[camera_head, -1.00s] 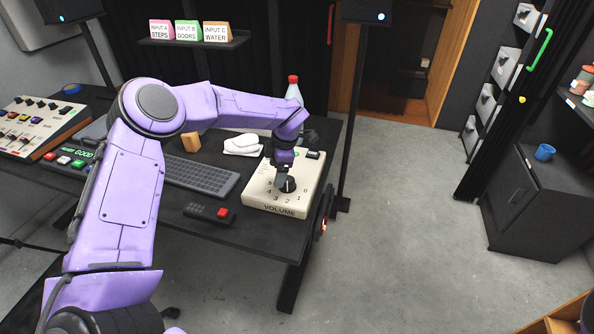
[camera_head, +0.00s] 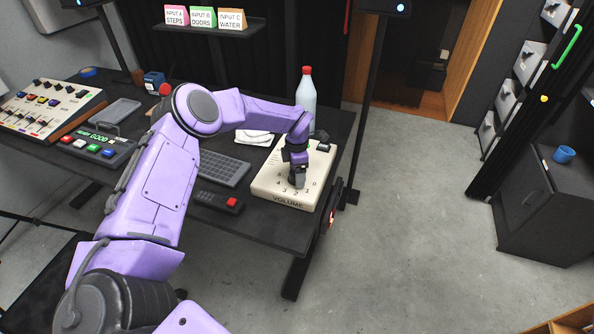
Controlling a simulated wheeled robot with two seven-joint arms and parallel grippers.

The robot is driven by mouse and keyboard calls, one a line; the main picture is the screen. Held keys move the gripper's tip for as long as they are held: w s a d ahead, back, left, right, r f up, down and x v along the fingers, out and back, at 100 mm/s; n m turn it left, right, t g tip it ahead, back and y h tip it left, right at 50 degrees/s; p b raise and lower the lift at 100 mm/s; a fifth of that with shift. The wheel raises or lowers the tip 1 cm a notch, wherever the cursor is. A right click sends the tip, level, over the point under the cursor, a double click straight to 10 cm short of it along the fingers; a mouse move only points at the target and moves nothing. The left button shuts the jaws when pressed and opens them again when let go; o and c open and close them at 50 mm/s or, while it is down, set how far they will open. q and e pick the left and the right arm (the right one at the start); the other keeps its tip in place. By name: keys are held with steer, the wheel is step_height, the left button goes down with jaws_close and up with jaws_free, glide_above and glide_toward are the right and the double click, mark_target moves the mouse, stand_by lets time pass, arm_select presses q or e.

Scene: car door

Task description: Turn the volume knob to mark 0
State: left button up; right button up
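The cream volume box (camera_head: 264,184) stands at the right end of the dark desk, with the word VOLUME on its front. Marks 4, 3, 2, 1 and 0 show on its top in an arc around the dark knob (camera_head: 299,183); 0 is at the right. My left gripper (camera_head: 297,176) points down at the knob from above and covers most of it. I cannot tell whether its fingers are closed on the knob or only around it, and the knob's pointer is hidden. My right gripper is out of view.
A white bottle with a red cap (camera_head: 306,92) stands behind the box. A keyboard (camera_head: 224,168), a small remote with a red button (camera_head: 219,201), a white cloth (camera_head: 254,138) and a button panel (camera_head: 97,147) lie on the desk. The floor to the right is clear.

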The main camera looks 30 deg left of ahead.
arm_select(q)
steer(key=c, duration=1)
steer(key=shift+c, duration=0.2)
steer(key=shift+f, duration=0.1)
steer(key=shift+f+n+b, duration=0.15)
steer(key=shift+n+b, duration=0.85)
steer(key=shift+b, duration=0.25)
steer(key=n+b, duration=0.7)
steer(key=n, duration=0.1)
steer(key=shift+n, duration=0.4)
steer(key=shift+a+n+b, duration=0.1)
steer(key=shift+n+b, duration=0.9)
steer(key=shift+n, duration=0.6)
steer(key=shift+r, duration=0.25)
